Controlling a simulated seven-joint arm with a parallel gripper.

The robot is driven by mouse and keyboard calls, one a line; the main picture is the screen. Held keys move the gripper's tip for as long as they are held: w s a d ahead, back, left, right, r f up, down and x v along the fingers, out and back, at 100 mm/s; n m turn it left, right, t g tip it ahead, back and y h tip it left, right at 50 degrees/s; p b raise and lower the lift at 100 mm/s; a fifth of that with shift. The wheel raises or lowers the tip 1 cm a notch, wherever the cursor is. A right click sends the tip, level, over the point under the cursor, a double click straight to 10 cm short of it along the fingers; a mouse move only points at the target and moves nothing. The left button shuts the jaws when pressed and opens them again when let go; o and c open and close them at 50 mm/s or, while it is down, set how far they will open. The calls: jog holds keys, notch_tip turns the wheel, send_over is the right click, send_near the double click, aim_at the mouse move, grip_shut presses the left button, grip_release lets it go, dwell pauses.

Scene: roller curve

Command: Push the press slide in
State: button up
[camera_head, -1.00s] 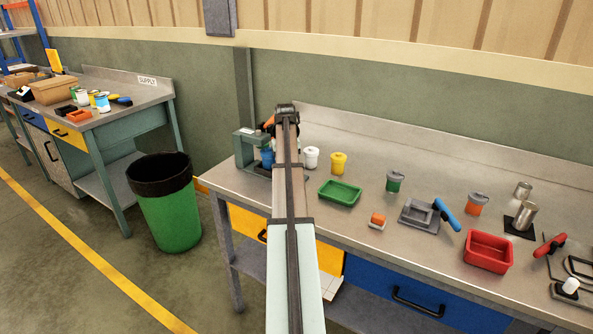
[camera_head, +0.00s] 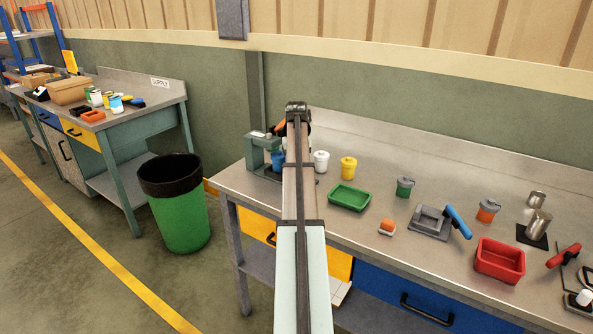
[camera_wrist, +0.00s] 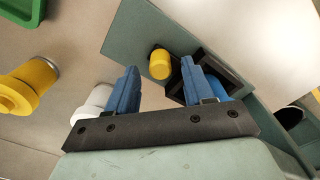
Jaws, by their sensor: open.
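The grey-green press (camera_head: 262,148) stands at the left end of the workbench in the head view, partly behind my arm. In the wrist view its flat green body (camera_wrist: 145,42) fills the upper middle. A yellow round knob (camera_wrist: 160,64) shows on it between my fingertips, with a dark frame (camera_wrist: 208,72) to its right. A blue part (camera_wrist: 222,91) sits by that frame, half behind the right finger. My gripper (camera_wrist: 160,70) is open, its two blue fingers apart with nothing visibly held. I cannot tell whether either finger touches the press.
A white jar (camera_head: 321,161), a yellow jar (camera_head: 348,168) and a green tray (camera_head: 349,197) stand right of the press. Farther right are a grey fixture (camera_head: 431,222) and a red tray (camera_head: 500,261). A green bin (camera_head: 180,217) stands on the floor left of the bench.

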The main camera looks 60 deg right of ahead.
notch_tip(320, 180, up, 12)
dwell(0.4)
jog(key=shift+f, duration=0.1)
